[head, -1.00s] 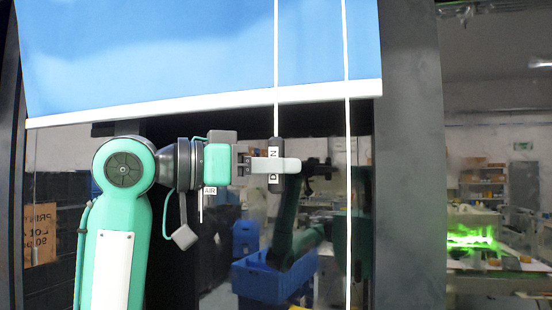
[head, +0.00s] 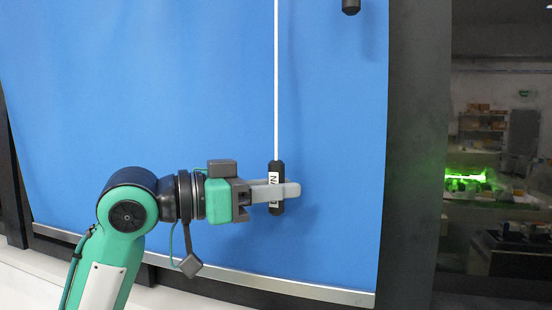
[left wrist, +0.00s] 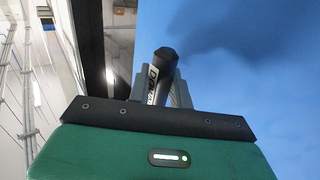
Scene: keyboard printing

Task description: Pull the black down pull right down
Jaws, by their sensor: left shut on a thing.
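The black down pull (head: 276,167), with a white label partly reading "DOWN", hangs upright on a white cord (head: 276,80). My left gripper (head: 285,191) is shut on the pull around its middle, in front of the blue blind (head: 150,100). In the left wrist view the black pull (left wrist: 164,62) stands between the two grey fingers. The blind's pale bottom bar (head: 330,293) is low in the head view. Another black pull (head: 351,6) shows at the top edge of the head view. My right gripper is not in view.
A dark frame post (head: 415,150) stands right of the blind. Beyond it is a room with shelves and a green-lit machine (head: 466,177). A pale ledge (head: 30,280) runs below the blind at the lower left.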

